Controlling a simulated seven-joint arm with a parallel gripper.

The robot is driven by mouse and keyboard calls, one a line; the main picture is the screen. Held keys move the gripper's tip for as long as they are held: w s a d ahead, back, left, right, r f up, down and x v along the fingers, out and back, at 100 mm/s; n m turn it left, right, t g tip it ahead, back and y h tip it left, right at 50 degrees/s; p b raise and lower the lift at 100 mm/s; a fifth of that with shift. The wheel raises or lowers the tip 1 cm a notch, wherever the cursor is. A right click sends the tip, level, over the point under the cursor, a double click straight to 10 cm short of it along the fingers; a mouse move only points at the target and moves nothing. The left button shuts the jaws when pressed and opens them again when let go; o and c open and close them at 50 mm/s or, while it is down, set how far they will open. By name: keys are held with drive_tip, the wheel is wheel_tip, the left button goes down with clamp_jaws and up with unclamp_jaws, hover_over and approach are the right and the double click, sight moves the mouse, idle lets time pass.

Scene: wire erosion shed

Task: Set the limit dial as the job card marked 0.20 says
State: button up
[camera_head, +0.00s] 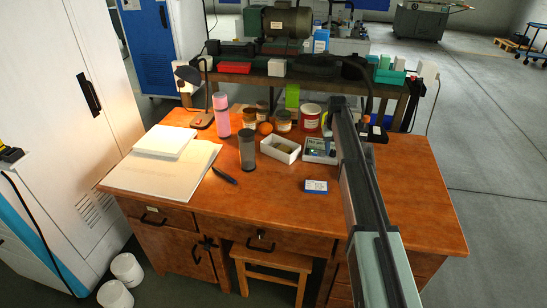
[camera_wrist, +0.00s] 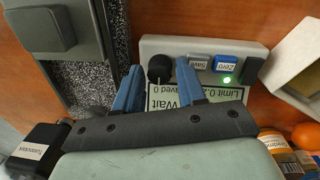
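The limit dial, a black round knob (camera_wrist: 159,68), sits on a pale grey readout box (camera_wrist: 215,50), seen upside down in the wrist view. My gripper (camera_wrist: 160,70) has its two blue fingers on either side of the knob, with small gaps visible; it looks open. The box has a Save button (camera_wrist: 198,61), a Zero button (camera_wrist: 227,63) and a lit green lamp. Its display (camera_wrist: 185,98) reads "Limit 0.2", "Wait" and "Saved 0", partly covered by my gripper. In the head view the box (camera_head: 319,158) is partly behind my arm. I cannot identify the job card marked 0.20.
A white open tray (camera_head: 268,151) stands just left of the box, with jars and an orange (camera_head: 265,128) behind. A small blue-and-white item (camera_head: 316,187) lies in front, its text unreadable. A granite-based stand (camera_wrist: 92,85) is close beside my fingers. The desk's front right is clear.

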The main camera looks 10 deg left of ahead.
sight(332, 152)
drive_tip(key=n, duration=0.4)
drive_tip(key=shift+s, duration=0.1)
drive_tip(key=n, duration=0.4)
drive_tip(key=shift+r+n, duration=0.2)
drive_tip(key=shift+n, duration=0.1)
wheel_tip(332, 152, up, 14)
drive_tip(key=s+a+f+m+t+y, duration=0.15)
drive_tip(key=s+a+f+t, duration=0.35)
drive_tip(key=a+f, duration=0.5)
drive_tip(key=s+a+t+y, duration=0.1)
drive_tip(key=s+a+t, duration=0.1)
drive_tip(key=a, duration=0.3)
drive_tip(key=s+a+f+t+y, duration=0.1)
drive_tip(key=s+a+t+y, duration=0.1)
drive_tip(key=s+a, duration=0.3)
drive_tip(key=s+a+f+t+y, duration=0.1)
drive_tip(key=s+a+t, duration=0.1)
drive_tip(key=s+a, duration=0.2)
drive_tip(key=shift+a+f+y, duration=0.15)
drive_tip(key=shift+a+y, duration=0.2)
drive_tip(key=shift+a, duration=1.2)
